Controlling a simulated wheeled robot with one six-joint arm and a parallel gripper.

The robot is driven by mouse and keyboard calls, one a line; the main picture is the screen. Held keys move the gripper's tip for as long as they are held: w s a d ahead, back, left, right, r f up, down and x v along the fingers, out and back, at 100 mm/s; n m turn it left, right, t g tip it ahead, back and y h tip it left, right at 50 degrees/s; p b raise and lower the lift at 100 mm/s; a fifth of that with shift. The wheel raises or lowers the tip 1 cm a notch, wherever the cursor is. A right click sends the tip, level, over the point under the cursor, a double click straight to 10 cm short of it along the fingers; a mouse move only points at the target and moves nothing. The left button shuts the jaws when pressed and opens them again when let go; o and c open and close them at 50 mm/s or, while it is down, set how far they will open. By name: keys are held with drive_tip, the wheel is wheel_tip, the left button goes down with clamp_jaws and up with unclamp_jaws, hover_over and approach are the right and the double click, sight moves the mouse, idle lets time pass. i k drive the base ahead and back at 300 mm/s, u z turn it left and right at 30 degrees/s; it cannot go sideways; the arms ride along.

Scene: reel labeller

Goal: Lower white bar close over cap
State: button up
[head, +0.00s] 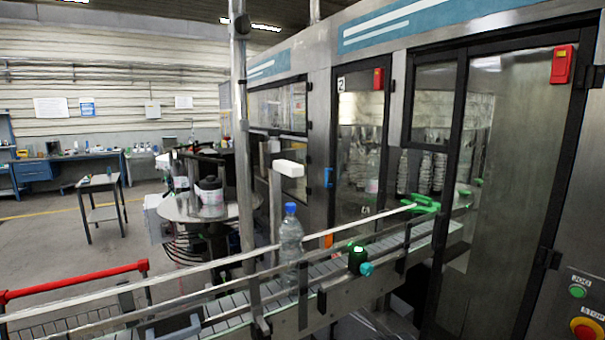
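A clear plastic bottle (290,244) with a blue cap (290,209) stands upright on the conveyor (325,266), between its guide rails. A short white bar (288,168) with rounded edges sits at the top of a grey post (275,205), above the cap. In the picture a clear gap separates the bar from the cap; their exact depth alignment cannot be told. My gripper is not in view.
Long pale guide rails (140,280) run along the conveyor. A dark sensor with a green light (357,259) is mounted at its front side. A tall metal post (240,130) stands left of the bottle. Glazed machine doors (505,190) stand right; a red barrier (75,283) is lower left.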

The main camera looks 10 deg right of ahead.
sight(277, 161)
drive_tip(key=u, duration=0.3)
drive_tip(key=i, duration=0.55)
drive_tip(key=u, duration=0.6)
